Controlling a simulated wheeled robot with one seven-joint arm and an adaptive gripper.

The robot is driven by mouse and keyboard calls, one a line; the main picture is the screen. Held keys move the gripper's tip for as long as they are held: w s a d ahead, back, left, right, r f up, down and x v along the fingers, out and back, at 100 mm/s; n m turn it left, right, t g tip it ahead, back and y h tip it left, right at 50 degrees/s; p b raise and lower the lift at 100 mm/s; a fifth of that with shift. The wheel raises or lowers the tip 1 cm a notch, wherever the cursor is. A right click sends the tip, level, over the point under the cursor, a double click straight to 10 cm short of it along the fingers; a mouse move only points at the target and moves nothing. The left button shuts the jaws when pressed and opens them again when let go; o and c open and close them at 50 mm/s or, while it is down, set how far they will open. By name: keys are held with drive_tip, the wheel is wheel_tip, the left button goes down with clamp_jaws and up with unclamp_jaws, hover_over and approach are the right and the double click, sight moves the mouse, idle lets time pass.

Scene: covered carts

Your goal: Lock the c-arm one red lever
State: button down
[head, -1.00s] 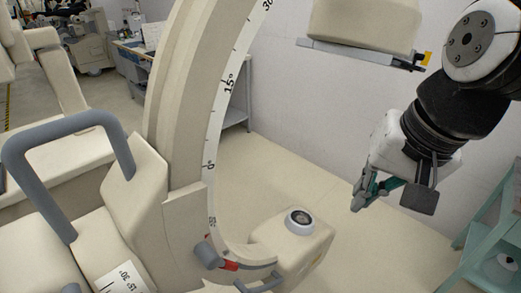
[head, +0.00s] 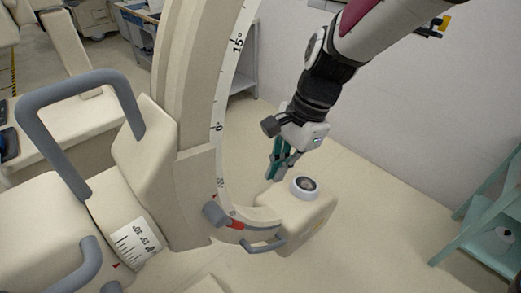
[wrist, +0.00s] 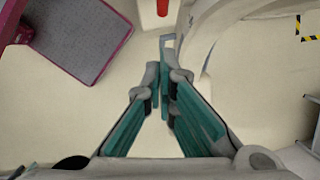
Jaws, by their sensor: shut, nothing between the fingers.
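The red lever (head: 236,225) with a grey cylindrical knob (head: 214,214) sits at the lower end of the C-arm's curved arc (head: 222,150), in the head view. A red piece (wrist: 162,8), likely part of this lever, shows at the top edge of the wrist view. My gripper (head: 273,174) is shut and empty, pointing down, above and to the right of the lever and apart from it. Its teal fingers (wrist: 163,78) come together in the middle of the wrist view.
The C-arm's lower housing (head: 295,222), with a round dark-topped cap (head: 304,187) and a grey handle (head: 264,245), lies just below my gripper. A large grey handle (head: 85,77) stands at left. A teal cart (head: 490,225) is at right. Floor between is clear.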

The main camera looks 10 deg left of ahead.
sight(226, 218)
drive_tip(key=s+a+x, duration=0.2)
drive_tip(key=x, duration=1)
drive_tip(key=shift+a+p, duration=0.2)
drive_tip(key=shift+p, duration=0.1)
idle(0.3)
drive_tip(key=shift+f+g+y+b, duration=0.2)
drive_tip(key=shift+g+y+b, duration=0.1)
drive_tip(key=shift+b, duration=0.15)
